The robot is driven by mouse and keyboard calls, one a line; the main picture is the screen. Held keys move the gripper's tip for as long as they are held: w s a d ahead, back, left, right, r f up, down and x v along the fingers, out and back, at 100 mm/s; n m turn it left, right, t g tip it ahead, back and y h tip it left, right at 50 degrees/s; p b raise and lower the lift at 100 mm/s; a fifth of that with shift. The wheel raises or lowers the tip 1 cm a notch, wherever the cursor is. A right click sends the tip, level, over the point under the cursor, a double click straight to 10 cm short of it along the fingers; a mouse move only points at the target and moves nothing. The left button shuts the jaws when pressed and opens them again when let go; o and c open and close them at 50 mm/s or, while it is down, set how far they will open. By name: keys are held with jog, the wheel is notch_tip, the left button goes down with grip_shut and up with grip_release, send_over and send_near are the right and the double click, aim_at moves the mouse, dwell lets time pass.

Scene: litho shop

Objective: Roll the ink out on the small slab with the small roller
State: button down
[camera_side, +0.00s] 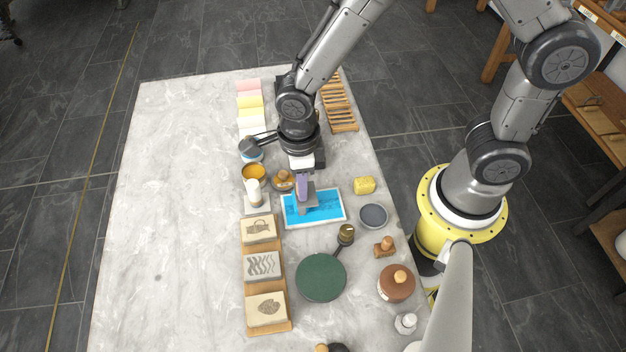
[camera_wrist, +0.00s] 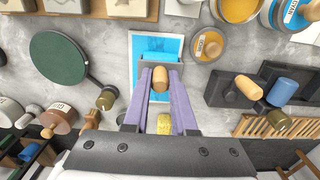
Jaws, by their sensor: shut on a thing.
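The small slab (camera_side: 341,221) lies flat on the marble table, with a white border and blue ink over most of its middle; a darker blue patch shows near its centre. In the wrist view the slab (camera_wrist: 134,48) is partly covered by the small roller (camera_wrist: 160,57). My gripper (camera_side: 303,192) is above the slab, its purple fingers shut on the roller's wooden handle (camera_wrist: 160,80). The roller's drum looks blue and is over the inked area; I cannot tell whether it touches. In the side view the fingers hide most of the roller.
A green disc with a handle (camera_side: 321,277), a grey dish (camera_side: 374,216) and a yellow sponge (camera_side: 364,185) lie near the slab. Carved blocks (camera_side: 262,266) sit on a wooden tray at left. An orange ink tin (camera_side: 254,172) stands behind them. The table's left side is clear.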

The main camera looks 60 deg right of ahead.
jog(key=shift+w+a, duration=0.9)
jog(key=shift+w, duration=0.05)
jog(key=shift+s+d, duration=3.6)
jog(key=shift+s, duration=0.2)
